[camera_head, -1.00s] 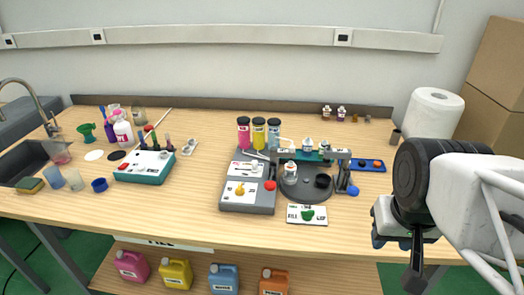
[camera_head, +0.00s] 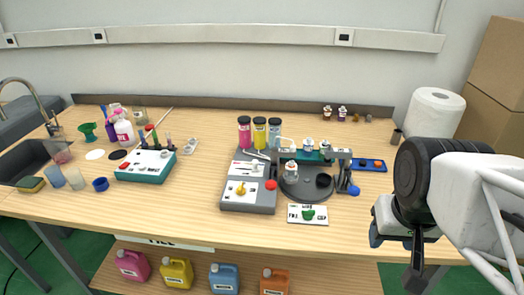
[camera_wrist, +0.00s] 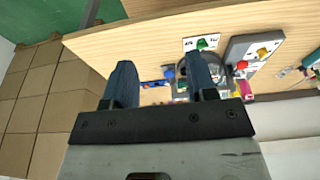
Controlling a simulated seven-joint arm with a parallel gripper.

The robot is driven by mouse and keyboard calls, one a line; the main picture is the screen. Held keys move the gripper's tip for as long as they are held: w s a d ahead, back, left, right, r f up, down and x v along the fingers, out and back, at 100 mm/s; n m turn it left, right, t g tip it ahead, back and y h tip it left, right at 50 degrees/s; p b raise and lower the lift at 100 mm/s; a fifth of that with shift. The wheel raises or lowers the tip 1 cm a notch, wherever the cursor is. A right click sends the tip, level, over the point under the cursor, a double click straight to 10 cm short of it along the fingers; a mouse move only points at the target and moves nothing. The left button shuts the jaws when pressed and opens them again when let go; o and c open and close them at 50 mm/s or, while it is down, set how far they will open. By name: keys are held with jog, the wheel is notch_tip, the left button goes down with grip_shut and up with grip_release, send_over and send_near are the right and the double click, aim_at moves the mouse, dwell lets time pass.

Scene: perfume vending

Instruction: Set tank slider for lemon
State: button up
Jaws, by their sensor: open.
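The grey dispensing machine (camera_head: 246,208) stands mid-table, and its front also shows in the wrist view (camera_wrist: 236,48). Its upper white panel (camera_head: 245,169) carries small slider markings, too small to read. A yellow knob (camera_head: 240,188) sits on the lower panel, with a red button (camera_head: 270,185) beside it. Pink (camera_head: 244,131), yellow (camera_head: 259,132) and blue (camera_head: 274,132) tanks stand upright behind the panels; their labels are unreadable. My gripper (camera_wrist: 159,62) is open and empty, off to the right of the machine near the table's front edge, touching nothing.
A dark turntable (camera_head: 303,193) with a bottle (camera_head: 290,170) adjoins the machine on its right. A white plate with a green button (camera_head: 307,213) lies in front. A teal box (camera_head: 145,165) stands left. The front right tabletop is mostly clear.

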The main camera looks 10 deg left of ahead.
jog(key=w+a+r+m, duration=0.2)
jog(key=w+a, duration=0.2)
jog(key=w, duration=0.9)
jog(key=m+g, duration=0.3)
jog(key=m, duration=0.4)
send_over(255, 161)
jog(key=f, duration=1.4)
jog(key=shift+s+d+f, duration=0.15)
jog(key=shift+d+f, duration=0.1)
jog(key=shift+d, duration=0.15)
jog(key=shift+w+a+f, duration=0.25)
jog(key=shift+a+f, duration=0.05)
jog(key=shift+a, duration=0.05)
jog(key=shift+f, duration=0.15)
jog(key=shift+f, duration=3.75)
jog(key=shift+c, duration=0.2)
